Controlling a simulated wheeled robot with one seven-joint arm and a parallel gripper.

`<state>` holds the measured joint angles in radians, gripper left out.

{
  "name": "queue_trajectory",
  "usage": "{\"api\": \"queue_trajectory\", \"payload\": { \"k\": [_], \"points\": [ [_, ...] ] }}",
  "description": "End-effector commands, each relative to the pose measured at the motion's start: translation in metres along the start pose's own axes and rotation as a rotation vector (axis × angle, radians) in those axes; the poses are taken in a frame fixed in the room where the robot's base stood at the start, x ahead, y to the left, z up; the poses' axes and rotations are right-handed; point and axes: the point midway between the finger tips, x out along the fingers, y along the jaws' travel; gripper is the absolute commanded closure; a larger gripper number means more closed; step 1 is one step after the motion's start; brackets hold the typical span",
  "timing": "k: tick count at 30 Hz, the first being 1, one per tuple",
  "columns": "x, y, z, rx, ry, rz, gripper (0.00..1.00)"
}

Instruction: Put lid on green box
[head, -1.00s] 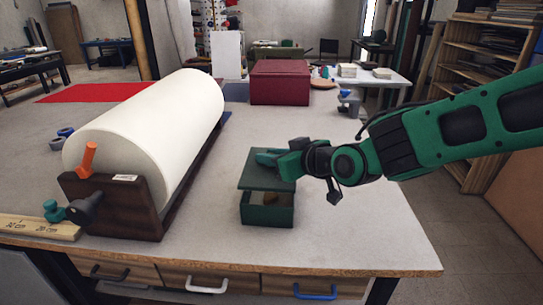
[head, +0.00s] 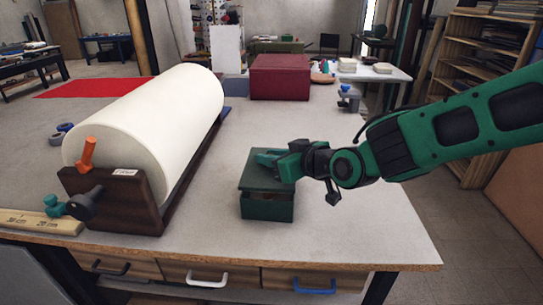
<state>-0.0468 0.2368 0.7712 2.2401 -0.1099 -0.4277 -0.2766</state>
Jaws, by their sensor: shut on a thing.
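The green box (head: 267,209) stands near the front edge of the workbench. Its green lid (head: 262,180) lies level over the box's top, roughly lined up with it, and hides the inside. The fingertips are small and partly hidden by the gripper itself.
A large white paper roll (head: 150,125) in a dark wooden holder (head: 120,200) stands left of the box. A dark red box (head: 280,78) sits farther back. A wooden ruler (head: 40,223) lies at the front left. The bench is clear right of the box.

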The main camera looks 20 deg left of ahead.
Motion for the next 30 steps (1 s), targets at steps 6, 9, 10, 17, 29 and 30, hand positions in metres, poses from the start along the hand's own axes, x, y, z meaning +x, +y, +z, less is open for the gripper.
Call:
{"api": "queue_trajectory", "payload": {
  "k": [6,9,10,17,29,30],
  "points": [
    [0.002,0.0,0.004,0.0,0.0,0.0,1.0],
    [0.002,0.0,0.005,0.0,0.0,0.0,1.0],
    [0.002,0.0,0.006,0.0,0.0,0.0,1.0],
    [0.004,0.0,0.009,0.0,0.0,-0.001,1.0],
    [0.007,-0.001,0.015,0.0,0.001,-0.001,1.0],
    [0.007,-0.001,0.016,0.0,0.001,-0.001,1.0]
  ]
}}
